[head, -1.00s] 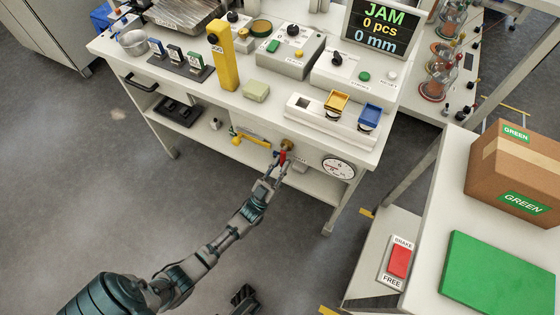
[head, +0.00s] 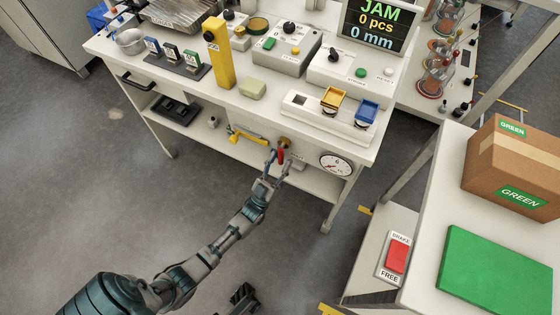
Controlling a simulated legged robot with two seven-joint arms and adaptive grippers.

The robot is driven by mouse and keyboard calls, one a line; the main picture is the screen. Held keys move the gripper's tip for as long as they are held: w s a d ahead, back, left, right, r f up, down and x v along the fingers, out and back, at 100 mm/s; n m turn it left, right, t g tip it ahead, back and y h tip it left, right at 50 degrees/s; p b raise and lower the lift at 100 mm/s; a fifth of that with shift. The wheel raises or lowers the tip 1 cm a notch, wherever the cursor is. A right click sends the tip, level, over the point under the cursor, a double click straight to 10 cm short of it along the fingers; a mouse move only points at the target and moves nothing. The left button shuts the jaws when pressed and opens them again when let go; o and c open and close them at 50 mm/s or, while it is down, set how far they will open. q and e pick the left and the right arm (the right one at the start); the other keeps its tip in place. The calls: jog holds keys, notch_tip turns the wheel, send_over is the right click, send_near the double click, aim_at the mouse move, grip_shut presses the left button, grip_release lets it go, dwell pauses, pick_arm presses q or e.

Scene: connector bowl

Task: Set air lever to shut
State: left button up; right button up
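The air lever (head: 281,156) is a red handle hanging roughly straight down below a brass valve fitting (head: 285,143) on the front of the workbench, under the tabletop. My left gripper (head: 279,160) reaches up to it from below. Its two fingers are spread, one on each side of the red handle, with the handle showing between them. I cannot tell whether either finger touches it. A round white gauge (head: 336,164) sits right of the valve; its reading is too small to tell.
A yellow handle (head: 247,136) is left of the valve under the tabletop. The workbench (head: 180,88) carries switch boxes, a yellow post (head: 219,55) and a screen (head: 378,25) reading JAM, 0 pcs, 0 mm. A red brake switch (head: 397,259) is at lower right. Floor left of my arm is clear.

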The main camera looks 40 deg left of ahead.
pick_arm(q)
jog(key=shift+s+f, duration=0.2)
jog(key=shift+f, duration=0.1)
jog(key=v, duration=1.1)
jog(key=shift+s+f, duration=0.15)
